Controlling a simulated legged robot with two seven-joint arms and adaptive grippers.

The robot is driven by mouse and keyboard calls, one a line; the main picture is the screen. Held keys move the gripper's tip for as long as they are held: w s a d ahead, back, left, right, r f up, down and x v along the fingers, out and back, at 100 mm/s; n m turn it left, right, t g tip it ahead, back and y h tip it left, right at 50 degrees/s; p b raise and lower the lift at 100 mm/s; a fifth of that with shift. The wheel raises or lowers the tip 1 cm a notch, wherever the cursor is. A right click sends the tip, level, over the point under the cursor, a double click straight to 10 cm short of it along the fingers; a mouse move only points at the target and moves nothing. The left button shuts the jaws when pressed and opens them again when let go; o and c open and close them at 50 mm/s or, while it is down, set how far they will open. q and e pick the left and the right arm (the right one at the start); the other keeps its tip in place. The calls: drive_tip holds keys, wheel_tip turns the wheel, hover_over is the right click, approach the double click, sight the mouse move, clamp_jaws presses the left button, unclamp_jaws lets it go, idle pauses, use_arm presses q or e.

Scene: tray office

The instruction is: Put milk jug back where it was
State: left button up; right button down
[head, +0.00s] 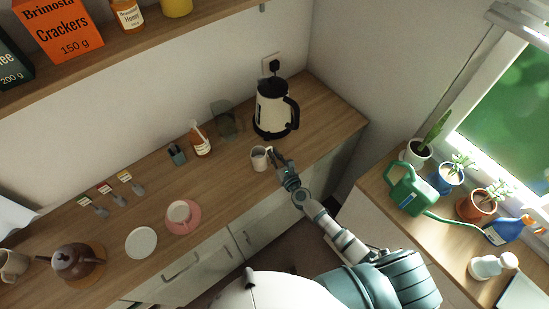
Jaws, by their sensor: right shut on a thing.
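The milk jug (259,160), a small cream-white vessel, is at the front part of the wooden counter, below the kettle. My right gripper (274,157) reaches in from the lower right and is shut on the jug's right side. The fingers are small and partly hide that side of the jug. The jug looks upright; I cannot tell whether its base touches the counter. My left gripper is not in view.
A green watering can (408,194) and potted plants are at right.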

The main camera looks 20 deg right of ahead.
drive_tip(key=shift+a+f, duration=0.1)
drive_tip(key=c, duration=1.7)
unclamp_jaws()
drive_tip(key=shift+f, duration=0.2)
drive_tip(key=o, duration=0.5)
drive_tip(key=shift+d, duration=0.25)
drive_tip(key=shift+c, duration=0.2)
drive_tip(key=shift+r, duration=0.15)
drive_tip(key=s+d+b, duration=0.1)
drive_tip(key=s+d, duration=0.1)
drive_tip(key=s, duration=1)
drive_tip(key=shift+r, duration=0.1)
